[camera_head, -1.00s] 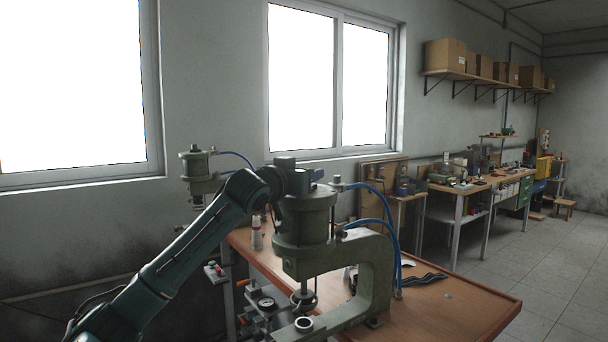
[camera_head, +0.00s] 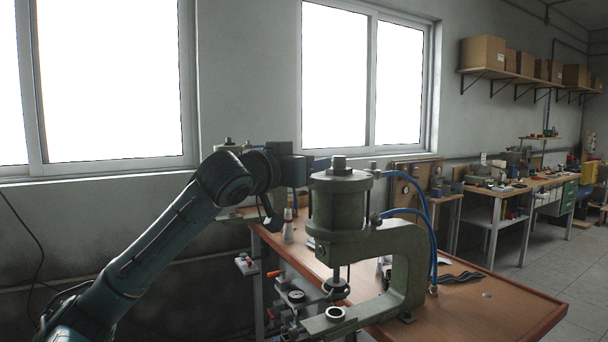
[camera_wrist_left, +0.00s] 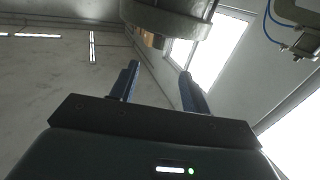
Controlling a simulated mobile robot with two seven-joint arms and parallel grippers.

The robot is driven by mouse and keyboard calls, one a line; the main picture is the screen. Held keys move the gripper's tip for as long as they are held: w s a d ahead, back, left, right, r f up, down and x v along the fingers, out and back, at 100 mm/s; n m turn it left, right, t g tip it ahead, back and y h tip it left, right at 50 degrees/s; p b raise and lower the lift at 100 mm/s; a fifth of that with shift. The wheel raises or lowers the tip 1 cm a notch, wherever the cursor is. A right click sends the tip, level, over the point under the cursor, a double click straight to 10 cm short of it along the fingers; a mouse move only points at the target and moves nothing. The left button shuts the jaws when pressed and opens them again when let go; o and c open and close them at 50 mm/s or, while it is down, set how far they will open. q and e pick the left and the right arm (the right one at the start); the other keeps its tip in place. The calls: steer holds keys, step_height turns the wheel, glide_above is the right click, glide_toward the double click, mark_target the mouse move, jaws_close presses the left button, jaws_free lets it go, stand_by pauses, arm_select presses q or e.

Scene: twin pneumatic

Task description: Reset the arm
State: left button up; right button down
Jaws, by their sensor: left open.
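My left arm comes in from the left in the head view, with its gripper (camera_head: 318,163) level with the top of the green pneumatic press (camera_head: 340,208), just left of its cylinder. In the left wrist view the two blue fingers (camera_wrist_left: 158,80) stand apart with nothing between them. The rounded underside of a grey-green cylinder (camera_wrist_left: 165,20) shows above and beyond the fingers. Whether the gripper touches the press cannot be told. My right gripper is not seen.
The press stands on a wooden-topped workbench (camera_head: 500,315), with blue hoses (camera_head: 430,235) on its right side. A second press behind is mostly hidden by my arm. A white bottle (camera_head: 288,225) stands on the bench. Another workbench (camera_head: 510,190) is farther right, beside open floor.

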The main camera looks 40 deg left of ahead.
arm_select(q)
steer(key=shift+s+d, duration=0.1)
steer(key=shift+s, duration=0.4)
steer(key=s+d+f+m+g+h, duration=0.15)
steer(key=d+f, duration=0.25)
steer(key=f, duration=0.7)
steer(key=s+d+f+g, duration=0.1)
steer(key=d+f+g, duration=0.25)
steer(key=f, duration=0.75)
steer(key=s+d+f+m+g, duration=0.15)
steer(key=d+f, duration=0.35)
steer(key=f, duration=0.6)
steer(key=s+d+f+g, duration=0.35)
steer(key=s+f, duration=0.55)
steer(key=s, duration=0.3)
steer(key=s+d+f+g, duration=0.3)
steer(key=s+f+g, duration=0.1)
steer(key=s+f, duration=0.7)
steer(key=w+d+f+t+h+p, duration=0.2)
steer(key=w+d+t+h, duration=0.1)
steer(key=d+t, duration=0.3)
steer(key=shift+w+d+f+m+t, duration=0.25)
steer(key=shift+w+f+m+t, duration=0.05)
steer(key=shift+w, duration=0.55)
